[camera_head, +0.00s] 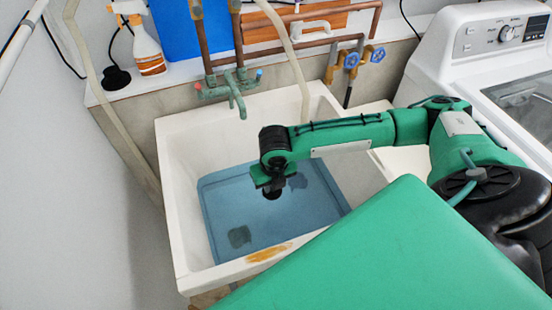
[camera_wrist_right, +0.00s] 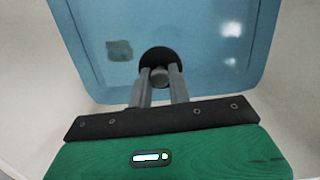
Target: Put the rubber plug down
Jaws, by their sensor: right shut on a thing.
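The rubber plug is a black disc with a grey knob, seen in the right wrist view (camera_wrist_right: 158,56). My right gripper (camera_wrist_right: 160,77) is shut on its knob, with a finger on each side. In the head view, the right gripper (camera_head: 271,186) hangs over the white sink (camera_head: 176,200), with the dark plug (camera_head: 273,194) below it. Whether the plug touches the water is unclear. My left gripper is not in view.
A green tap (camera_head: 234,92) and pipes stand behind the sink. A spray bottle (camera_head: 140,40) and a black round item (camera_head: 114,77) sit on the ledge. A white washer (camera_head: 470,60) stands right.

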